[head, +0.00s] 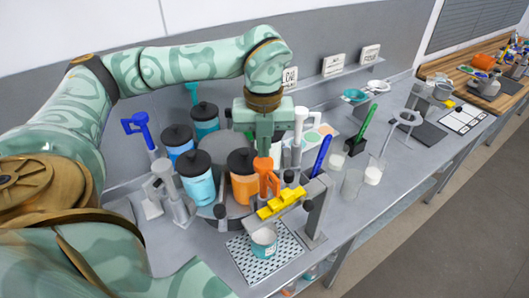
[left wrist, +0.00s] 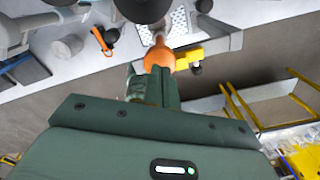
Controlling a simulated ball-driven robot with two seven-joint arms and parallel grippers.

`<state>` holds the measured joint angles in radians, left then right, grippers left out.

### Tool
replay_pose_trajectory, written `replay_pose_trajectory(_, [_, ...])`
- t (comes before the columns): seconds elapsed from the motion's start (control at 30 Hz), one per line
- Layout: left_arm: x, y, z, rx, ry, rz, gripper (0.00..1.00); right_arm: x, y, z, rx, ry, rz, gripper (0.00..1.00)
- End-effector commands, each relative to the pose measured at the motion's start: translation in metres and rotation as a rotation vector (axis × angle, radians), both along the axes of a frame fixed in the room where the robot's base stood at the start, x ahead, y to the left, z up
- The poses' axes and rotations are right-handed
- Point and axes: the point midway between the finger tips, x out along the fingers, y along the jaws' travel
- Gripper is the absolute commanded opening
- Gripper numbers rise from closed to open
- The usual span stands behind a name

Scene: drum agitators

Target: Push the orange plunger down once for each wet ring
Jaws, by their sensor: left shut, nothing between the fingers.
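A small cup (head: 264,243) stands on a perforated tray (head: 243,264) below the yellow bar (head: 279,204). I cannot make out wet rings. My right gripper is not in view.
Blue drums (head: 198,186) stand left of the orange one, with a blue handle (head: 139,126) behind. A grey post (head: 315,210), a blue pen-like item (head: 321,157) and clear glasses (head: 352,183) stand to the right.

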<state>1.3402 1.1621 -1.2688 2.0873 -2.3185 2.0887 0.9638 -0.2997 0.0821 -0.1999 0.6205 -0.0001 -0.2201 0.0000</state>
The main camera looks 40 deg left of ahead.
Motion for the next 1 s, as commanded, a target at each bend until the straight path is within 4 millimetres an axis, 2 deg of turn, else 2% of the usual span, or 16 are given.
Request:
replay_pose_trajectory(0.43, [0.0,0.0,-0.002,0.0,0.0,0.0,0.0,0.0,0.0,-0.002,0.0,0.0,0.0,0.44])
replay_pose_trajectory(1.0, [0.0,0.0,-0.025,0.0,0.0,0.0,0.0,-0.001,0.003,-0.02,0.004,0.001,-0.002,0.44])
